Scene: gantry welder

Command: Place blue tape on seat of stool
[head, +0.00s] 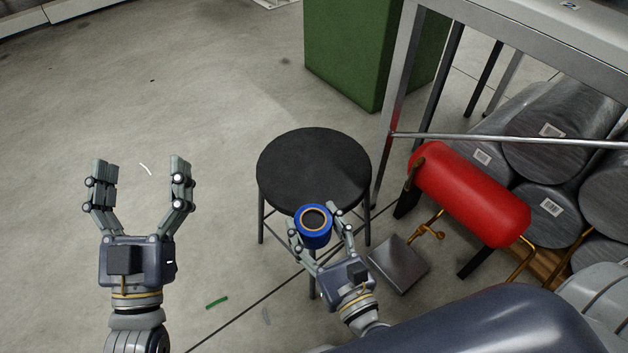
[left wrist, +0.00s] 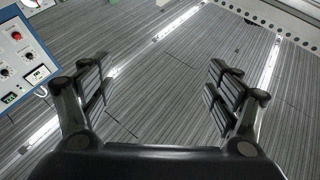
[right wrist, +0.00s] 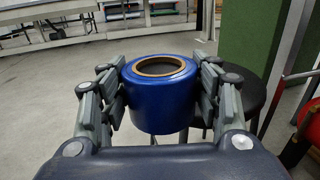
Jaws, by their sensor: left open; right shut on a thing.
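The blue tape (head: 314,235) is a thick blue roll with a tan core. My right gripper (head: 318,229) is shut on it, and the roll fills the space between the fingers in the right wrist view (right wrist: 160,100). In the head view it overlaps the near edge of the black round stool seat (head: 312,165); I cannot tell its height over the seat. The seat is bare, and in the right wrist view part of it (right wrist: 238,88) shows behind the roll. My left gripper (head: 138,172) is open and empty, left of the stool.
A green block (head: 355,45) stands behind. A small metal plate (head: 398,264) lies right of the tape. Floor at left is mostly clear.

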